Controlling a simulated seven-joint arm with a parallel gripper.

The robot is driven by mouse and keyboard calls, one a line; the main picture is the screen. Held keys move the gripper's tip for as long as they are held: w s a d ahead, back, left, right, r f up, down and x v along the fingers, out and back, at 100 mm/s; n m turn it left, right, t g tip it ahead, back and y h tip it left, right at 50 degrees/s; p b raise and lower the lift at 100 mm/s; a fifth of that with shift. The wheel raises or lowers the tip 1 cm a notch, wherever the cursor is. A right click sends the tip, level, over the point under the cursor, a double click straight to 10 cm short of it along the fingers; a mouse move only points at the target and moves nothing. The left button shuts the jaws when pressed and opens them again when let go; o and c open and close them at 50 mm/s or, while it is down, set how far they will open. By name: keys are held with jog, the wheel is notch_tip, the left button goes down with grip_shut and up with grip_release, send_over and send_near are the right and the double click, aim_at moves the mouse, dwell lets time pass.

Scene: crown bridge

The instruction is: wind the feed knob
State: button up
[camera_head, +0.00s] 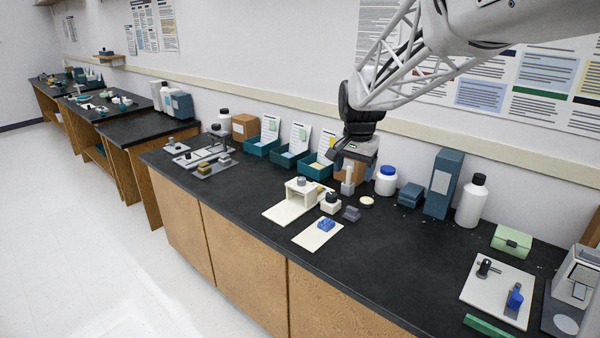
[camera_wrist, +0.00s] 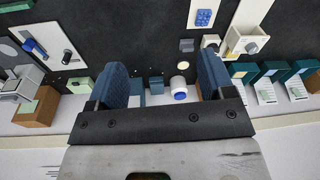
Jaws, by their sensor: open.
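No knob is labelled, so I cannot tell which one is the feed knob. A cream bracket (camera_head: 287,208) on the bench carries a small grey knob (camera_head: 301,181); both also show at the top right of the wrist view, bracket (camera_wrist: 238,40) and knob (camera_wrist: 252,48). My gripper (camera_head: 355,166) is raised near the back of the bench, right of the bracket. In the wrist view its blue fingers (camera_wrist: 163,75) are wide apart with nothing gripped.
A white jar with a blue lid (camera_head: 386,181), a tall blue-grey box (camera_head: 443,184) and a white bottle (camera_head: 471,203) stand right of my gripper. Teal bins (camera_head: 262,146) line the wall at left. A cream plate with a blue block (camera_head: 318,235) lies in front. The front centre-right bench is clear.

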jog(key=w+f+m, duration=0.2)
jog(key=w+f, duration=0.2)
jog(key=w, duration=0.5)
jog(key=w+f+m, duration=0.1)
jog(key=w+f, duration=0.3)
jog(key=w, duration=0.5)
jog(key=m+g, duration=0.1)
jog(key=m, duration=0.3)
send_over(332, 194)
jog(key=f, duration=1.4)
jog(key=shift+s+a, duration=0.15)
jog(key=shift+s, duration=0.1)
jog(key=shift+w+f, duration=0.3)
jog(key=shift+f, duration=0.05)
jog(key=shift+f, duration=3.9)
jog(key=c, duration=0.9)
